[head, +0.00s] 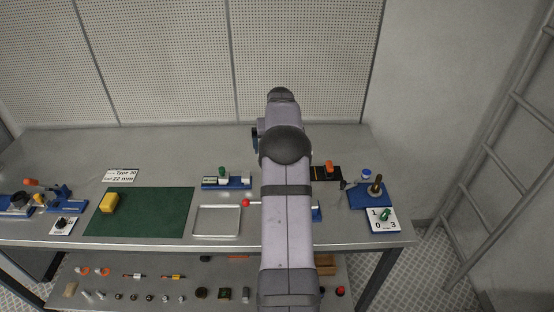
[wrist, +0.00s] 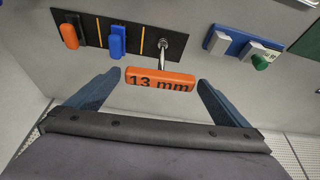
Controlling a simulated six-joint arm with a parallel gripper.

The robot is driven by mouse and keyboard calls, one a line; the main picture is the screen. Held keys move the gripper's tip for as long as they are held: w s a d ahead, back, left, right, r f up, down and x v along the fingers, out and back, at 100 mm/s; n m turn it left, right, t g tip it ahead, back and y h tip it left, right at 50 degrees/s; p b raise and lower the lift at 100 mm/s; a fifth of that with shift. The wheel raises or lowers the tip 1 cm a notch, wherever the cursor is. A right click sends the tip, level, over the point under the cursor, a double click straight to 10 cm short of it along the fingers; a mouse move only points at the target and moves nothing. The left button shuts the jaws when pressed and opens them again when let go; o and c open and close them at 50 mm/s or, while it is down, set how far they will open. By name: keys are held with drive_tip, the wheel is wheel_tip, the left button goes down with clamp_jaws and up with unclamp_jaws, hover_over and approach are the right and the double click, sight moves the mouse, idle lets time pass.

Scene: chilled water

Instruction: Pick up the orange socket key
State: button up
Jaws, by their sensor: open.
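The orange socket key (wrist: 160,79) shows in the wrist view with "13 mm" on its bar-shaped handle. Its metal shaft (wrist: 163,53) runs from the handle to the right part of a black board (wrist: 178,47). My gripper (wrist: 160,79) is open, with one blue finger near each end of the handle. Small gaps show between fingers and handle, and I see no contact. In the head view my own arm hides this key and my fingers; the right part of the black board (head: 318,174) shows beside the arm.
Another orange piece (wrist: 69,35) and a blue piece (wrist: 117,40) stand on the same board. A blue base (wrist: 238,42) with a green knob is close by at the right. A red ball (head: 246,203) and an empty tray (head: 217,234) are left of my arm.

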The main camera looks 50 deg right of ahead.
drive_tip(key=shift+p+x, duration=0.3)
drive_tip(key=shift+x, duration=0.8)
drive_tip(key=c, duration=1.4)
wheel_tip(320, 180, up, 10)
drive_tip(key=shift+r+b, duration=0.1)
drive_tip(key=shift+b, duration=1.1)
drive_tip(key=o, duration=0.6)
drive_tip(key=shift+c, duration=0.2)
drive_tip(key=c, duration=0.8)
